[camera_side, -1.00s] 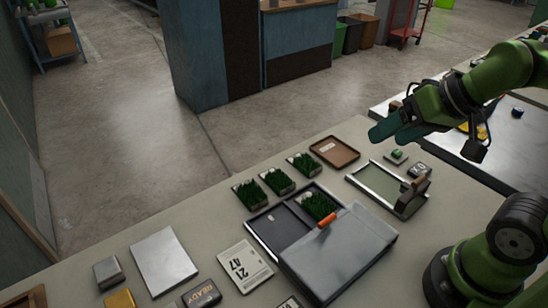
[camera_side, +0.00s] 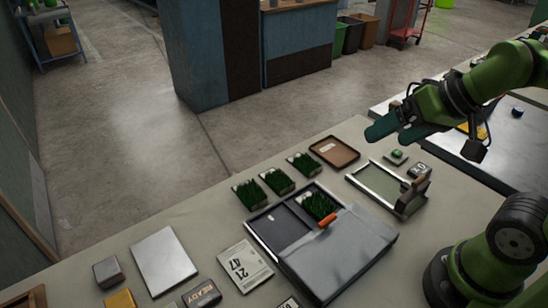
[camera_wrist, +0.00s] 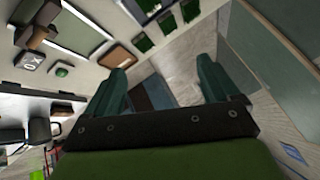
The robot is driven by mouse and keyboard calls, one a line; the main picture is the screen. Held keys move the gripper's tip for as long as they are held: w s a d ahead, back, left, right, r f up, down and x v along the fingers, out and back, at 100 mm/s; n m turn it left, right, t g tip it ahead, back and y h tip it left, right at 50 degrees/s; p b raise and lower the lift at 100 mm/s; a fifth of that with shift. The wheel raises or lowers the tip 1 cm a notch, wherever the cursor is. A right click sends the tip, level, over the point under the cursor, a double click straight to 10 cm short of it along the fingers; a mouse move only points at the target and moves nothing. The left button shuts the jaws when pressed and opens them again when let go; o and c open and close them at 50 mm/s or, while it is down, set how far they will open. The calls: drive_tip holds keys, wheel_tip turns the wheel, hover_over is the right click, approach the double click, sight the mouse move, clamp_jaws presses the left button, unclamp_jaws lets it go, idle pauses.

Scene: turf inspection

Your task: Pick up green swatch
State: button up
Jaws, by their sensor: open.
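Three green turf swatches lie in a slanting row on the bench in the side view: a near one (camera_side: 249,194), a middle one (camera_side: 277,181) and a far one (camera_side: 304,163). Each has a pale spot or tag at one corner. Another green swatch (camera_side: 318,205) sits in the right compartment of a two-part dark tray (camera_side: 262,236). My gripper (camera_side: 384,131) is open and empty, up in the air to the right of the swatches. The wrist view shows its two fingers (camera_wrist: 163,78) apart, with some green swatches (camera_wrist: 145,43) at the top.
A brown tray (camera_side: 335,151) lies beyond the row. A metal-framed tray (camera_side: 376,181) with an upright handle stands at right, near a small green-topped block (camera_side: 397,155). A grey cover (camera_side: 340,252) with an orange handle (camera_side: 327,221) lies at the dark tray. Cards and metal blocks lie at front left.

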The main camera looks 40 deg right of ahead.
drive_tip(key=n+g+h, duration=0.2)
drive_tip(key=n+g, duration=0.1)
drive_tip(key=g, duration=0.4)
hover_over(249, 187)
drive_tip(key=f, duration=1.8)
drive_tip(key=shift+w+d+f, duration=0.15)
drive_tip(key=shift+d+f, duration=0.05)
drive_tip(key=shift+f, duration=0.2)
drive_tip(key=shift+a+f, duration=0.15)
drive_tip(key=shift+f, duration=1.2)
drive_tip(key=shift+a+f, duration=0.1)
drive_tip(key=shift+f, duration=1.2)
drive_tip(key=c, duration=1)
